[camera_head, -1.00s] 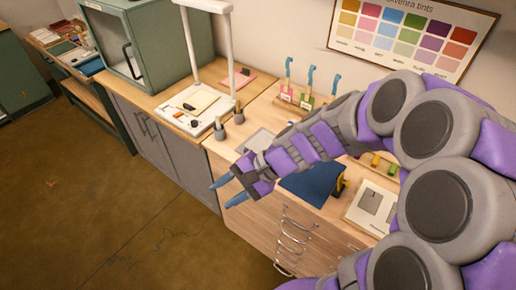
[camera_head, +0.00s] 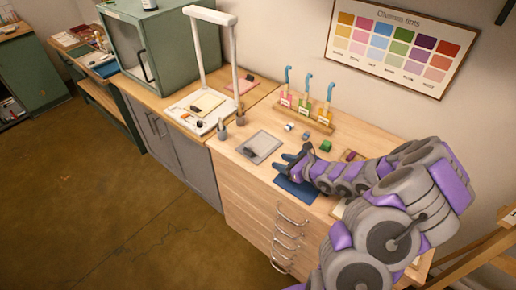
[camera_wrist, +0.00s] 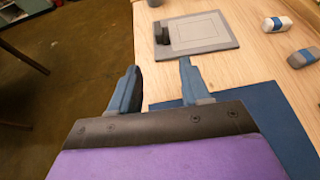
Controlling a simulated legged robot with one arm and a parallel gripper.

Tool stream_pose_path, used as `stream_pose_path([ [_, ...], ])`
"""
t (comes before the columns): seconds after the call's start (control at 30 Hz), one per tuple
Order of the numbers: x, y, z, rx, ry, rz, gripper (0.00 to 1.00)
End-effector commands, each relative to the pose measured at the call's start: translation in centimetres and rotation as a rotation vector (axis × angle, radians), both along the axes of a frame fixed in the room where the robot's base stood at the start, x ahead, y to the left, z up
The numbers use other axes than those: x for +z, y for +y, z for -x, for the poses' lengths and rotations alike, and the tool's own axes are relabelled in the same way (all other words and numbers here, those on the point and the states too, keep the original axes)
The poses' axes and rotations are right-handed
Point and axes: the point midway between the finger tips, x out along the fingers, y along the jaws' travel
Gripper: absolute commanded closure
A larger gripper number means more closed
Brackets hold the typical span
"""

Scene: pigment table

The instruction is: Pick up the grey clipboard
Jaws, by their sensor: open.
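The grey clipboard (camera_head: 266,143) lies flat on the wooden worktop, left of my gripper in the head view. In the wrist view the clipboard (camera_wrist: 205,33) is ahead of the fingers, with a dark clip (camera_wrist: 161,34) at its left end and a paler rectangle on its face. My gripper (camera_head: 281,163) is open and empty, its blue fingers pointing toward the clipboard. In the wrist view the gripper (camera_wrist: 158,70) shows its fingers apart, with the right fingertip just short of the clipboard's near edge in the picture. I cannot tell its height above the worktop.
A blue mat (camera_head: 297,190) lies under my gripper. Small blocks, one of them green (camera_head: 325,146), lie right of the clipboard. A wooden rack (camera_head: 303,118) with blue-handled tools stands behind. A white lamp stand (camera_head: 196,117) is at left.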

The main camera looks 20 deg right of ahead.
Motion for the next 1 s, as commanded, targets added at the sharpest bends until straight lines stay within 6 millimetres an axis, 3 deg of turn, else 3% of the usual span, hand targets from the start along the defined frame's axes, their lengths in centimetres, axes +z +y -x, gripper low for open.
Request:
stream_pose_path([
  [0.6,-4.2,5.3,-8.1,0.008,-0.003,0.002,0.53],
  [1.0,-5.1,7.2,-10.6,0.009,-0.002,0.003,0.53],
])
